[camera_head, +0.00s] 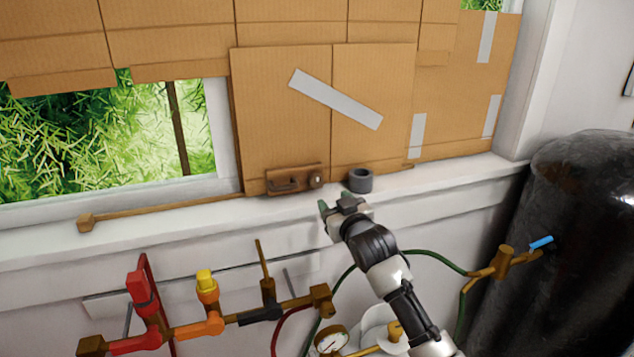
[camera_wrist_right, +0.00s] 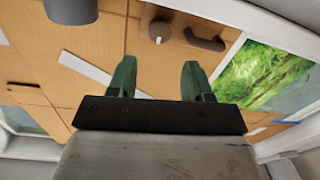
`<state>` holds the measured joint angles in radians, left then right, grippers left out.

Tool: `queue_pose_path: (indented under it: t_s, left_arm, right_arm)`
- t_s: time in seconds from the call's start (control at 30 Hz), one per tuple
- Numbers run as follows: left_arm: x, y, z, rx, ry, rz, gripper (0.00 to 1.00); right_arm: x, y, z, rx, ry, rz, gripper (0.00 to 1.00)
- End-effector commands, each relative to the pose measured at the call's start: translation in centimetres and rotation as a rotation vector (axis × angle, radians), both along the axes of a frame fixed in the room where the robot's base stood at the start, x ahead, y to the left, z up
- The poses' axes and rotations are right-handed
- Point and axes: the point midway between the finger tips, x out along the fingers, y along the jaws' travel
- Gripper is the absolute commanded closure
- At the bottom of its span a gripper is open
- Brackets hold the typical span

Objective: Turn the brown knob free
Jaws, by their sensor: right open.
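The brown knob (camera_head: 316,180) sits at the right end of a small brown latch plate (camera_head: 292,187) with a dark handle (camera_head: 284,187), low on the cardboard above the window sill. The knob also shows in the wrist view (camera_wrist_right: 160,29), with a pale centre, beyond my fingertips and roughly in line with the gap between them. My right gripper (camera_head: 335,203) is open and empty, its green fingers spread, just below and right of the knob and apart from it. It also shows in the wrist view (camera_wrist_right: 157,80). My left gripper is not in view.
A grey cylinder (camera_head: 360,181) stands on the white sill (camera_head: 440,178) just right of the knob. A wooden rod (camera_head: 160,210) lies along the sill at left. Pipes with red (camera_head: 140,290) and yellow (camera_head: 206,283) valves are below, and a black tank (camera_head: 570,240) is at right.

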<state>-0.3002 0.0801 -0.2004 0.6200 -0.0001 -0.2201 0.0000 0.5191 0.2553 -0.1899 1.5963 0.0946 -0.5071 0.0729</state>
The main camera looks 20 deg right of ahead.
Motion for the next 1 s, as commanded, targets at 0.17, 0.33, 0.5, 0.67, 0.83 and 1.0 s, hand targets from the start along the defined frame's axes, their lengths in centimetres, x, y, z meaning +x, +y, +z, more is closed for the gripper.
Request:
queue_pose_path:
  t_s: [0.17,0.33,0.5,0.67,0.83,1.0]
  left_arm:
    - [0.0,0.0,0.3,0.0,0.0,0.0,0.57]
    - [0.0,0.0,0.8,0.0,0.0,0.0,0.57]
    - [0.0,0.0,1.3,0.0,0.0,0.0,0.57]
    - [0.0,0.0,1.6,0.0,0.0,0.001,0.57]
    - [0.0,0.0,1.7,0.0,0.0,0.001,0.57]
    - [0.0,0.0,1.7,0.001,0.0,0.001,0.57]
  right_arm:
    - [1.3,0.1,0.4,0.002,-0.008,0.0,0.5]
    - [3.7,0.3,0.5,0.002,-0.008,0.001,0.5]
    - [6.1,0.5,0.4,0.001,-0.007,0.001,0.5]
    - [8.2,0.7,0.4,0.002,-0.006,0.001,0.5]
    - [9.8,0.9,0.3,0.0,-0.005,0.001,0.5]
    - [10.6,1.0,0.2,0.001,-0.006,0.001,0.5]
